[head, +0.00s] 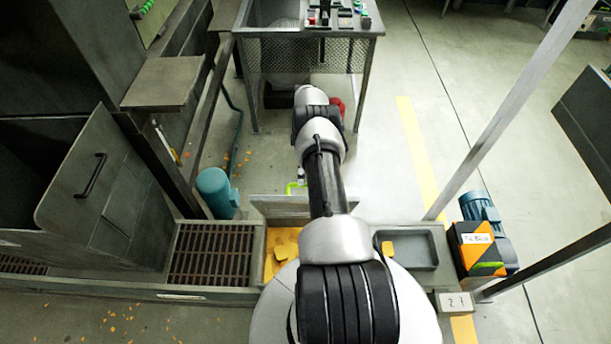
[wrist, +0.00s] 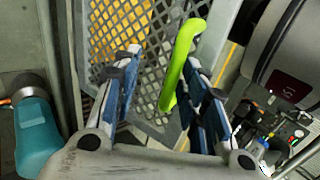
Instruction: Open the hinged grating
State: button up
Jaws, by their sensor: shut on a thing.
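The hinged grating (wrist: 150,75) is a grey mesh panel with a bright green handle (wrist: 182,62). In the wrist view the handle lies between the fingers of my gripper (wrist: 164,65), close against the right finger, and my gripper is shut on it. In the head view the panel (head: 285,203) stands raised at the far edge of an opening with yellow material (head: 283,240) in it. A bit of the green handle (head: 290,188) shows above the panel. My arm hides my gripper and much of the panel there.
A teal motor (head: 216,193) stands left of the panel, and a brown slatted grate (head: 212,255) lies left of the opening. A grey tray (head: 412,246) lies right of it. A blue motor with an orange guard (head: 482,245) is farther right. A mesh-sided table (head: 308,50) stands beyond.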

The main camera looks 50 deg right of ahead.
notch_tip(320, 180, up, 9)
jog(key=shift+r, duration=0.15)
dwell(0.4)
jog(key=shift+a, duration=0.1)
